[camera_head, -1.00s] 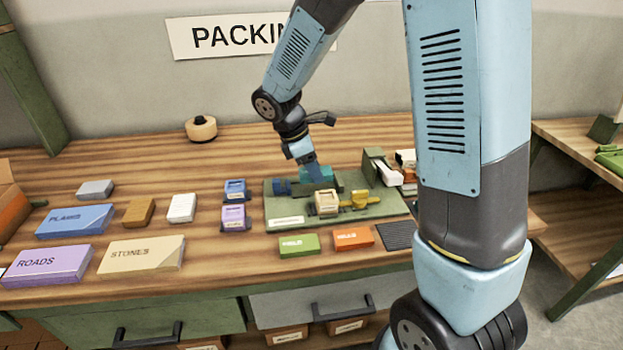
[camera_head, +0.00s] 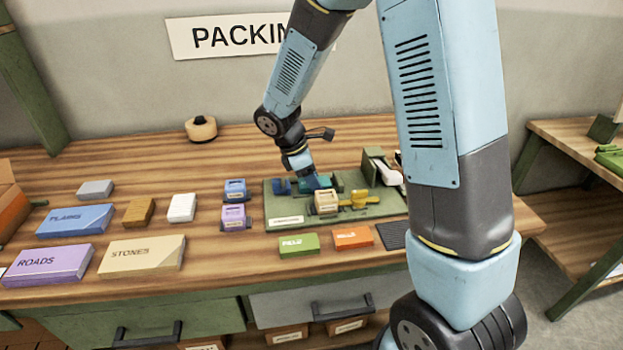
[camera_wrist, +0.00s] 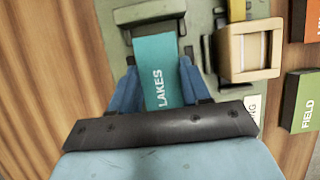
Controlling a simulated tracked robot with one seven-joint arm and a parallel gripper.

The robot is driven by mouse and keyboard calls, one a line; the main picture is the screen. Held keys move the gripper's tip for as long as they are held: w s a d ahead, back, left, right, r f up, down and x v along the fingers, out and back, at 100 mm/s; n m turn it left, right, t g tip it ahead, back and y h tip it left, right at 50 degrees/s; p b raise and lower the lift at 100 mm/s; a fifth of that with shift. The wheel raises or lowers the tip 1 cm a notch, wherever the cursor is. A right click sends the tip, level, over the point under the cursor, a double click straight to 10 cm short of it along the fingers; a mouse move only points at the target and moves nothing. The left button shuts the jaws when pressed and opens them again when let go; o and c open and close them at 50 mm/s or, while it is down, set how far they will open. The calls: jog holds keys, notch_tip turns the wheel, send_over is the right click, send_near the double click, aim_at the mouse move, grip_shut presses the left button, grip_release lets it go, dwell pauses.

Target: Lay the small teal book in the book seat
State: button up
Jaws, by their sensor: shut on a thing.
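The small teal book, marked LAKES (camera_wrist: 157,62), lies between the two blue fingers of my gripper (camera_wrist: 158,80) in the wrist view. In the head view the teal book (camera_head: 318,183) is low at the back of the green board (camera_head: 375,212), partly hidden by my gripper (camera_head: 308,182). My gripper is shut on the book. The book seat appears to be the place on the board under the book; a green end block (camera_wrist: 150,12) stands past its far end. The book hides the seat's floor, so I cannot tell whether it touches.
A cream block-like holder (camera_head: 326,202) with a yellow part (camera_head: 359,200) stands close beside the book. Green FIELD (camera_head: 298,244) and orange (camera_head: 353,238) books lie in front of the board. Purple (camera_head: 233,216) and blue (camera_head: 234,189) books lie to its left.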

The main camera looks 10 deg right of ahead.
jog(key=shift+s+f, duration=0.15)
jog(key=shift+f, duration=0.15)
jog(key=shift+s+f, duration=0.15)
jog(key=shift+f, duration=0.1)
jog(key=o, duration=1)
jog(key=shift+f, duration=0.1)
jog(key=shift+o, duration=0.2)
jog(key=v, duration=1.3)
jog(key=shift+w+d+r, duration=0.25)
jog(key=shift+w+r, duration=0.05)
jog(key=s+d+r+m+t+y, duration=0.2)
jog(key=s+d+r+m, duration=0.6)
jog(key=d+r, duration=0.2)
jog(key=s+d+r+m+t+y, duration=0.1)
jog(key=s+d+r+m, duration=0.1)
jog(key=s+m, duration=0.3)
jog(key=s+d+r+m+t+y, duration=0.1)
jog(key=s+d+m, duration=0.3)
jog(key=s, duration=0.4)
jog(key=shift+s+d+r+m+t+y, duration=0.35)
jog(key=shift+m+t, duration=0.15)
jog(key=shift+t, duration=0.3)
